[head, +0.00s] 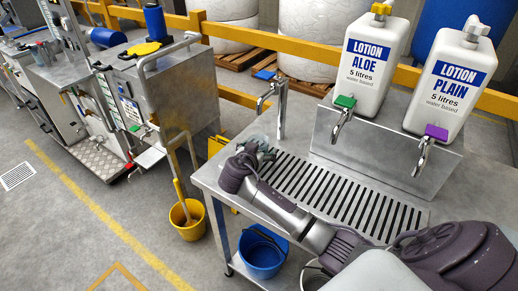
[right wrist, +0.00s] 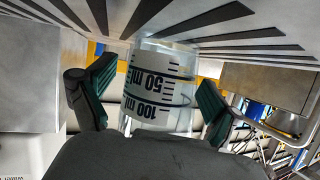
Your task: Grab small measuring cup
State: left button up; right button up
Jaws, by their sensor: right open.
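The small measuring cup (right wrist: 158,88) is clear, with a white label and black marks reading 50 ml and 100 ml. In the right wrist view it stands between the two green-padded fingers of my right gripper (right wrist: 156,82), which is open. Gaps show between the cup and both fingers. In the head view my right gripper (head: 262,150) is at the left end of the slotted drain grate (head: 325,195), and the cup cannot be made out clearly there. My left gripper is in neither view.
A metal tap (head: 281,110) rises just behind my right gripper. White lotion bottles, aloe (head: 365,60) and plain (head: 447,85), stand at the back right above dispensing taps. A blue bucket (head: 262,252) and a yellow bucket (head: 187,222) are on the floor.

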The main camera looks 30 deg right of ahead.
aim_at(262, 137)
jog(key=shift+w+d+f, duration=0.15)
jog(key=shift+w+d, duration=0.05)
jog(key=c, duration=1.3)
jog(key=shift+r, duration=0.3)
jog(key=shift+r, duration=1.7)
jog(key=shift+s+d+r+b, duration=0.15)
jog(key=shift+s+d+r, duration=1)
jog(key=shift+s, duration=0.45)
jog(key=shift+s+d+r+b, duration=0.15)
jog(key=shift+s+d+r, duration=0.95)
jog(key=shift+s, duration=0.5)
jog(key=shift+s+d+r+b, duration=0.15)
jog(key=shift+s+d+r, duration=0.85)
jog(key=shift+s+r, duration=0.45)
jog(key=shift+s+f, duration=0.1)
jog(key=shift+s, duration=0.1)
